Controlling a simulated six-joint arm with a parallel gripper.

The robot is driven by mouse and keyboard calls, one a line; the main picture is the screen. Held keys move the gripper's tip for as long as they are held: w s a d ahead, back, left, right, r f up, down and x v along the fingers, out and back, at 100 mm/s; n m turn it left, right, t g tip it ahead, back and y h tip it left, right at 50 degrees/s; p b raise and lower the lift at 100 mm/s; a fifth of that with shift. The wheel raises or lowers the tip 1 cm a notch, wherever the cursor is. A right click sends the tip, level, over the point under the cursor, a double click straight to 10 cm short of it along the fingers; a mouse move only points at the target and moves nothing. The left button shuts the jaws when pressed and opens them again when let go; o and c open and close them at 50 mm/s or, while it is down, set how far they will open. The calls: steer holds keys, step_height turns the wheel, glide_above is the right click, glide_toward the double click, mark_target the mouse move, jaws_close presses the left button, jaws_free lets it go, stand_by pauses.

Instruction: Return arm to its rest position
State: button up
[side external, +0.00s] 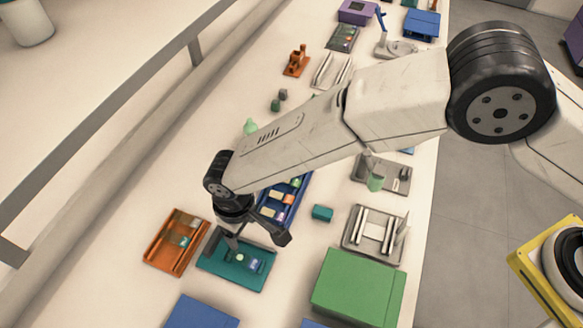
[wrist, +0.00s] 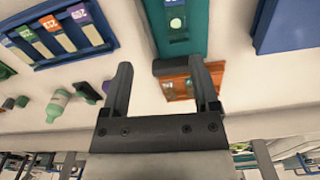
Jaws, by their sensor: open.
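My arm reaches in from the right in the side view, and my gripper (side external: 222,243) points down over the left end of a teal tray (side external: 262,272). In the wrist view my gripper (wrist: 161,78) has its two fingers spread apart with nothing held between them. The teal tray (wrist: 184,45) lies beyond the fingers there, with a round pale spot and a purple label on it. An orange tray (wrist: 172,91) shows partly between the fingers. The exact height of the fingertips above the teal tray is hard to tell.
An orange tray (side external: 160,258) lies left of my gripper. A blue rack (side external: 296,208) with coloured labelled pieces is partly behind my arm. A green box (side external: 352,286), a small teal block (side external: 322,213) and a grey rack (side external: 373,238) stand to the right. A railing runs along the left.

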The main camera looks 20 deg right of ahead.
steer(key=w+d+r+m, duration=0.1)
steer(key=w+d+r, duration=0.15)
steer(key=d, duration=0.45)
steer(key=w+d+r+m+t, duration=0.1)
steer(key=d+r, duration=0.3)
steer(key=d, duration=0.4)
steer(key=w+d+r+m, duration=0.2)
steer(key=d+r, duration=0.1)
steer(key=d, duration=0.4)
steer(key=s+d+r+m, duration=0.1)
steer(key=s+d, duration=0.3)
steer(key=d, duration=0.3)
steer(key=s+d+r+m+t, duration=0.1)
steer(key=s+d, duration=0.3)
steer(key=d, duration=0.3)
steer(key=s+d+r+m, duration=0.1)
steer(key=s+d+r, duration=0.1)
steer(key=s+d, duration=0.2)
steer(key=d, duration=0.3)
steer(key=shift+d+m, duration=0.15)
steer(key=shift+m, duration=0.25)
